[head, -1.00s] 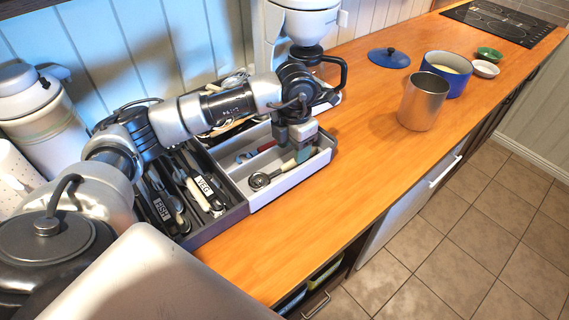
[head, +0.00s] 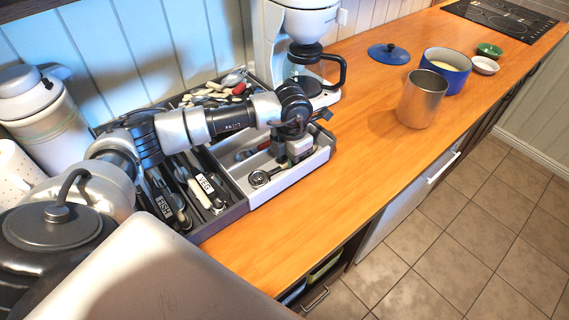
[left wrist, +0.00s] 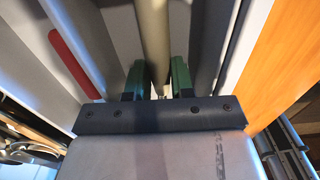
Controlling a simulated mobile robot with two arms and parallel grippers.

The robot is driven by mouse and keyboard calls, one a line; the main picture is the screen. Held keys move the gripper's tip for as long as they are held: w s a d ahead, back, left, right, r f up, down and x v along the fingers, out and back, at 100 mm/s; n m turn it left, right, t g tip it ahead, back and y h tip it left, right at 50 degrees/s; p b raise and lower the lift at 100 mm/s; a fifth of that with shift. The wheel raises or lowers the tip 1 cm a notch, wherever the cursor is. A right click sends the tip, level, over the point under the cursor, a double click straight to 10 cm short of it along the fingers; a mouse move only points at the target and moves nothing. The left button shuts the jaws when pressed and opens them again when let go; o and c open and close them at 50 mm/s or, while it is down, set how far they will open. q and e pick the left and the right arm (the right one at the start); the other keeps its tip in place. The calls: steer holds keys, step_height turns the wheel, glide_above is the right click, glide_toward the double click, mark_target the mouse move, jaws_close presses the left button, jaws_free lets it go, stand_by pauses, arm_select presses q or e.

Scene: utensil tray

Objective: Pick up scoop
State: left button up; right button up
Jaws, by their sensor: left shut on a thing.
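The scoop lies in the white compartment (head: 290,182) of the utensil tray, with its dark round head (head: 259,179) toward the front left. Its beige handle (left wrist: 152,35) runs between the green fingers in the left wrist view. My left gripper (head: 292,162) reaches down into this compartment and is shut on the handle (left wrist: 157,78). In the head view the gripper hides most of the handle. I cannot tell whether the scoop is clear of the tray floor. My right gripper is not in view.
A red-handled utensil (left wrist: 74,62) lies beside the scoop. Dark compartments (head: 215,215) with labelled utensils adjoin on the left. A coffee maker (head: 300,25) stands behind. A metal canister (head: 422,100) and a blue pot (head: 458,78) stand farther right. The counter (head: 350,180) in front is clear.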

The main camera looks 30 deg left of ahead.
arm_select(q)
jaws_close()
steer(key=shift+r, duration=0.55)
step_height(320, 180, up, 2)
steer(key=shift+w+r+b, duration=0.1)
steer(key=shift+r+b, duration=0.15)
steer(key=shift+b, duration=0.45)
steer(key=w+d+r+b, duration=0.3)
steer(key=w+d+r, duration=0.4)
steer(key=d, duration=0.2)
steer(key=shift+r, duration=0.2)
steer(key=shift+w, duration=0.1)
